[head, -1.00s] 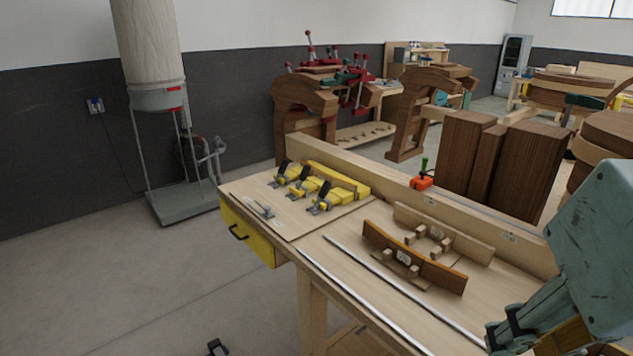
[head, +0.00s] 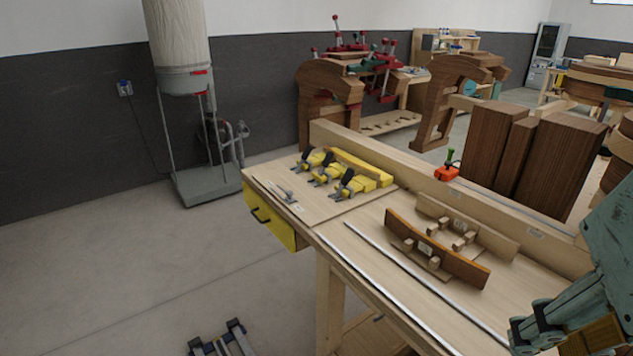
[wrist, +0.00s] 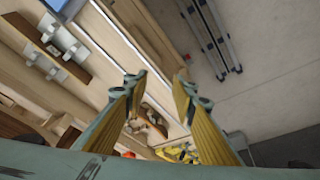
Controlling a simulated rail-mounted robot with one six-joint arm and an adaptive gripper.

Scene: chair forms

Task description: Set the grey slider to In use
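I cannot make out a grey slider or an "In use" marking for certain. A small grey metal piece (head: 287,194) lies near the left end of the workbench (head: 350,215), beside a small pale label (head: 297,207); it may be the slider, but it is too small to tell. My gripper (wrist: 158,80) is open and empty in the wrist view, its two yellow-padded fingers well apart above the bench edge. In the head view my arm is at the lower right, far from the grey piece.
A yellow drawer (head: 268,220) fronts the bench. Grey rails (head: 222,342) lie on the floor.

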